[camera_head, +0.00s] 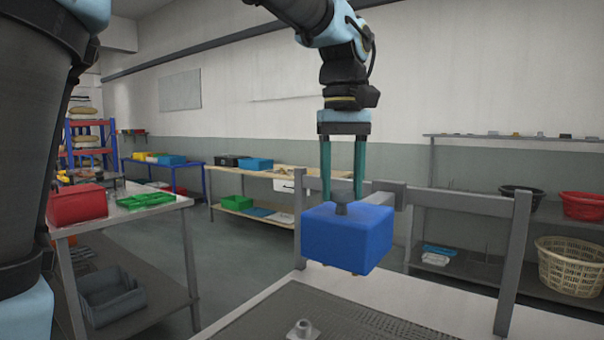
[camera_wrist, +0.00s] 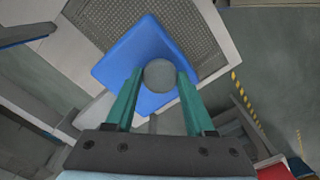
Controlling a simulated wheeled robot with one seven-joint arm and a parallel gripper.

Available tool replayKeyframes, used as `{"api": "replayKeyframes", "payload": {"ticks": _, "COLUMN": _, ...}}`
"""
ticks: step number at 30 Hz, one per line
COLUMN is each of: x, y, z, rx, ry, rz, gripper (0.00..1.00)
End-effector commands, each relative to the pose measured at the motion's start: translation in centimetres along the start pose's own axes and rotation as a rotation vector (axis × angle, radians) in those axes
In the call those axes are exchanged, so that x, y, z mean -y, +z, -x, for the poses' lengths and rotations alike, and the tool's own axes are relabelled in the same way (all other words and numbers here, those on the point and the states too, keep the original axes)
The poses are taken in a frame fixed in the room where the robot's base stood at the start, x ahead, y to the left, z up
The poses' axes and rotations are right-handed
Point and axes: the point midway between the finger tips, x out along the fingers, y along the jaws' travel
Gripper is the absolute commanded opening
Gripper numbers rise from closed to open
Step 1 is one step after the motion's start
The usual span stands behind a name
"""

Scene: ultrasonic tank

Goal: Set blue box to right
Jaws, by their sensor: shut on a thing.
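The blue box (camera_head: 345,238) hangs in the air from my gripper (camera_head: 341,200) in the head view. A grey round knob (camera_head: 343,209) on its top sits between the two green fingers. In the wrist view the blue box (camera_wrist: 135,60) lies beyond the fingers, with the grey knob (camera_wrist: 160,75) between the tips of my gripper (camera_wrist: 160,80). The gripper is shut on the knob. The box looks above the white tank top and its grey perforated mesh (camera_head: 320,318); its exact height is hard to tell.
A grey rail frame (camera_head: 515,260) stands at the tank's back and right, close to the box. At left, a steel table (camera_head: 130,213) carries a red box (camera_head: 77,204) and a green tray (camera_head: 147,200). Shelves with baskets (camera_head: 570,265) stand at right.

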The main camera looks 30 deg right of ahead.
Motion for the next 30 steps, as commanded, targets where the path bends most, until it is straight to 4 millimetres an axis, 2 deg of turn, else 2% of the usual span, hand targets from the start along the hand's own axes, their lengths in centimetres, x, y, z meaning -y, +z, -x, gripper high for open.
{"api": "replayKeyframes", "payload": {"ticks": 1, "x": -1.3, "y": 1.4, "z": 0.3, "rx": 0.002, "ry": 0.0, "rz": -0.009, "gripper": 0.0}}
{"api": "replayKeyframes", "payload": {"ticks": 6, "x": -4.9, "y": 4.9, "z": 0.3, "rx": 0.001, "ry": -0.001, "rz": -0.007, "gripper": 0.0}}
{"api": "replayKeyframes", "payload": {"ticks": 13, "x": -8.2, "y": 8.2, "z": 0.2, "rx": 0.001, "ry": 0.0, "rz": -0.003, "gripper": 0.0}}
{"api": "replayKeyframes", "payload": {"ticks": 19, "x": -9.6, "y": 9.6, "z": 0.1, "rx": 0.0, "ry": 0.001, "rz": 0.0, "gripper": 0.0}}
{"api": "replayKeyframes", "payload": {"ticks": 30, "x": -10.1, "y": 10.0, "z": 0.1, "rx": 0.0, "ry": 0.004, "rz": -0.001, "gripper": 0.0}}
